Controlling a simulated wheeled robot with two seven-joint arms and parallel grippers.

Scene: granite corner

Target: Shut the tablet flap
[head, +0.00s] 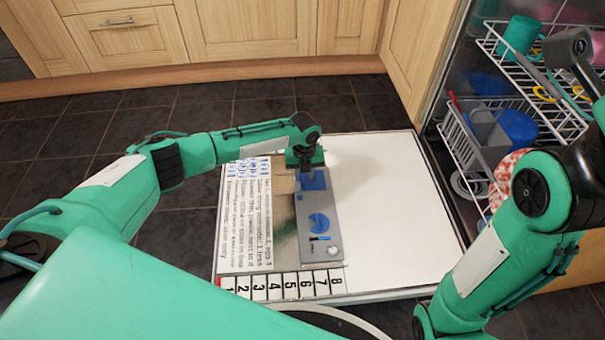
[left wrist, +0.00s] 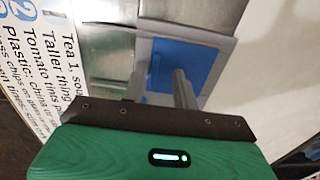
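The dispenser (head: 318,232) is a grey panel set in the open dishwasher door, with a blue dial part and a round light knob at its near end. The blue tablet flap (left wrist: 205,52) is at its far end, inside a grey surround. In the head view it is mostly hidden under my left gripper (head: 307,172). In the left wrist view, the two grey fingers (left wrist: 168,75) are apart, with nothing held between them, in front of the blue flap. I cannot tell whether they touch it or how far it stands open. My right gripper is not in view.
The white door panel (head: 400,220) is clear to the right. A printed instruction label (head: 245,215) lies left of the dispenser, and a numbered strip (head: 290,285) runs along the near edge. Loaded dishwasher racks (head: 465,125) are at the right, beside my right arm.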

